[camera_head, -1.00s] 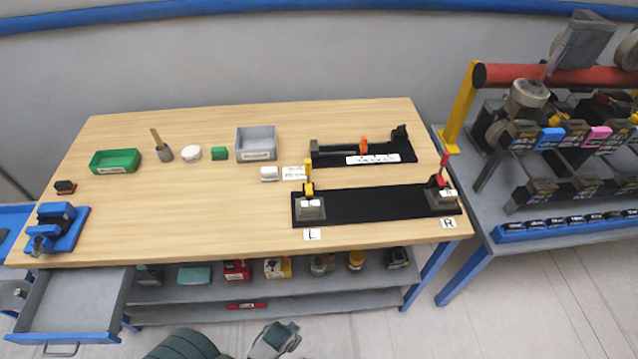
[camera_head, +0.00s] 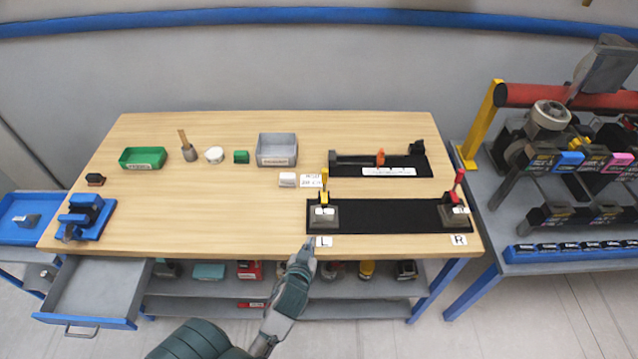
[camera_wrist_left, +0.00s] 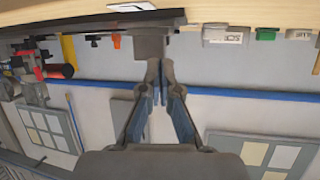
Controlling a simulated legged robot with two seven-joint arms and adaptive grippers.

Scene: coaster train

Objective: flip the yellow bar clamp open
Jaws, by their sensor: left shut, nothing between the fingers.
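The yellow bar clamp (camera_head: 324,197) stands on a grey block at the left end of a black base plate (camera_head: 385,216), behind the "L" label (camera_head: 323,241). Its yellow handle points up. My left gripper (camera_head: 308,246) is at the table's front edge, just in front of and slightly left of that label, apart from the clamp. In the left wrist view the gripper (camera_wrist_left: 161,66) has its fingertips together with nothing between them, below the table edge and the grey clamp block (camera_wrist_left: 148,46). My right gripper is not in view.
A red-handled clamp (camera_head: 456,190) stands at the plate's right end. Behind are a black fixture with an orange part (camera_head: 380,157), a small white block (camera_head: 287,180) and a grey bin (camera_head: 277,150). An open drawer (camera_head: 95,290) juts out at front left. The table's left-middle is clear.

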